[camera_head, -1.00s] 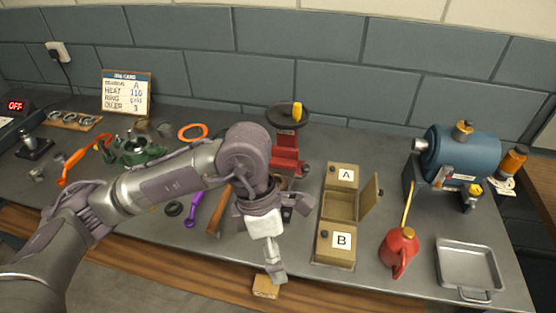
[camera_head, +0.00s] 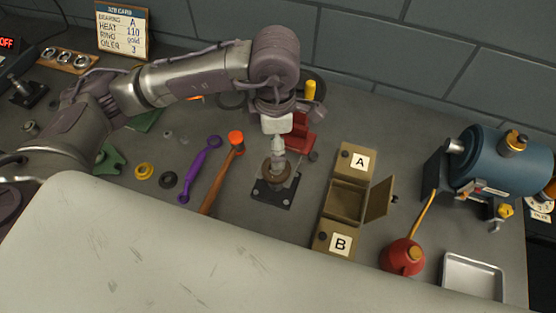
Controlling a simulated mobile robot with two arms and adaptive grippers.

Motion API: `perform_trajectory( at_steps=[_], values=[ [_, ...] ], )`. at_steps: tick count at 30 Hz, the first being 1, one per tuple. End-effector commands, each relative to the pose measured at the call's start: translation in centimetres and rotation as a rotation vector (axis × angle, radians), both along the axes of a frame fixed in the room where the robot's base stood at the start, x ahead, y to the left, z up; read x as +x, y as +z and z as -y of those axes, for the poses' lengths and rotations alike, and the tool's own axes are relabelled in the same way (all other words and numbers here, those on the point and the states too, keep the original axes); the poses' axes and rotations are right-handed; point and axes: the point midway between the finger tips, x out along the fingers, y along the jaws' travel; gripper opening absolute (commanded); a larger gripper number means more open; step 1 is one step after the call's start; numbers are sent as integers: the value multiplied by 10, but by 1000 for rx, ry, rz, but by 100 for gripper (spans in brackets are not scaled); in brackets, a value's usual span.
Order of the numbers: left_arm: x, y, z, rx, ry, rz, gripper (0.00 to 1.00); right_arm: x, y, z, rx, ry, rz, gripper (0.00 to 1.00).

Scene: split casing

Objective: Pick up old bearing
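A brownish ring, likely the old bearing (camera_head: 276,173), sits around the upright post of a small black-based stand (camera_head: 271,191) in the middle of the bench. My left gripper (camera_head: 277,156) points down right above the stand, its narrow grey tip at or just over the ring. I see the fingers nearly edge-on, so their opening and any contact are unclear. The gripper hides part of the post. My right gripper is not in view.
Left of the stand lie an orange-headed hammer (camera_head: 236,140) and a purple wrench (camera_head: 199,170). A red press (camera_head: 299,132) stands close behind. Right are a box (camera_head: 333,205) marked A and B, its middle lid open, and a red oil can (camera_head: 402,257).

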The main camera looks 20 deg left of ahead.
Motion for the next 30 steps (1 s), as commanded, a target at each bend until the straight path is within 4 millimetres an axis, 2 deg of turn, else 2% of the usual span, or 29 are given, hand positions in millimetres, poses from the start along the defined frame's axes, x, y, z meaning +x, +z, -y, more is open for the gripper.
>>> perform_trajectory(
  at_steps=[1, 6, 14, 19, 22, 30],
  values=[
    [-1, -9, 0, 1, 3, -7, 100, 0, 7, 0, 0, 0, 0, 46],
    [0, -38, 0, 0, 3, -4, 100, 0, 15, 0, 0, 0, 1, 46],
    [0, -58, 0, 1, 1, -4, 100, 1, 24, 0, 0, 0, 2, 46],
    [-2, -81, -1, 1, 2, -5, 100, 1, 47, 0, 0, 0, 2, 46],
    [-1, -97, -1, 1, 2, -4, 100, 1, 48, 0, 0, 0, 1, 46],
    [0, -106, 0, -1, 0, 0, 100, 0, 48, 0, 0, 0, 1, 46]
  ],
)
